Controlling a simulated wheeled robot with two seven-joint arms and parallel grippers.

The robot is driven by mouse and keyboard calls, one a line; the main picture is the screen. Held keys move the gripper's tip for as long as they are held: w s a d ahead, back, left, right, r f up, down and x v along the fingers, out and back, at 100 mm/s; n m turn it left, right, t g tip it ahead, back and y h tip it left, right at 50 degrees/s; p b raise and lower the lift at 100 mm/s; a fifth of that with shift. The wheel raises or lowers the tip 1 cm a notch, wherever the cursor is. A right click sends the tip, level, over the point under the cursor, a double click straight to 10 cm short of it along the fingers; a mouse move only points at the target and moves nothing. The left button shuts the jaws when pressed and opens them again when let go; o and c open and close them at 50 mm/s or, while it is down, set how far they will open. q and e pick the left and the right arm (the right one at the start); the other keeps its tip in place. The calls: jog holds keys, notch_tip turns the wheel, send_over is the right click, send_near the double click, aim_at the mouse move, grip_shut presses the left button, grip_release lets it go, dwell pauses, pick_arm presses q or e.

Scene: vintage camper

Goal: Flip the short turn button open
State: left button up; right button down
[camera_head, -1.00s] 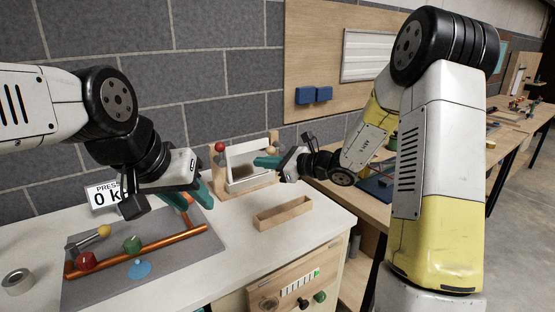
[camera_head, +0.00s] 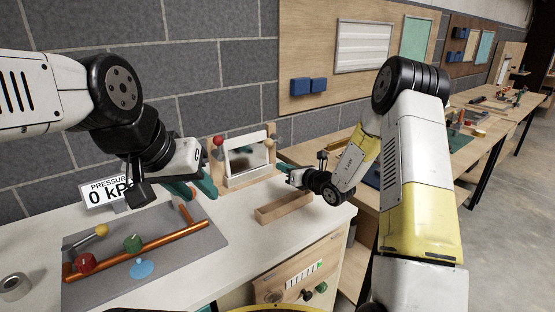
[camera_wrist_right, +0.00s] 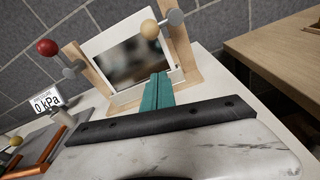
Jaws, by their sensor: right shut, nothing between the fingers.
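A white-framed panel (camera_head: 232,164) with a dark, blurry face stands in a wooden stand (camera_head: 262,173) at the back of the white counter. Beside its top corners are a red ball knob (camera_head: 219,141) on the left and a tan ball knob (camera_head: 268,142) on the right, on grey pivots in the right wrist view. I cannot tell which is the short turn button. My right gripper (camera_wrist_right: 158,78) is shut and empty, its teal fingertips low in front of the panel, apart from the tan knob (camera_wrist_right: 150,29). My left gripper (camera_head: 196,188) is open and empty, left of the stand.
A shallow wooden tray (camera_head: 284,208) lies on the counter before the stand. At left are a pressure display (camera_head: 106,191), a copper pipe (camera_head: 150,247) with red and green knobs on a grey mat, and a tape roll (camera_head: 14,287). The counter front between is clear.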

aim_at(263, 149)
jog(key=x, duration=0.8)
jog(key=shift+w+a, duration=0.2)
jog(key=shift+a, duration=0.1)
jog(key=shift+w+d+r, duration=0.1)
jog(key=shift+d+r, duration=0.05)
jog(key=shift+r, duration=0.4)
jog(key=shift+w+d+r, duration=0.1)
jog(key=shift+d+r, duration=0.05)
jog(key=shift+r, duration=0.4)
jog(key=shift+s+d+r, duration=0.15)
jog(key=shift+r, duration=0.65)
jog(key=shift+d, duration=0.1)
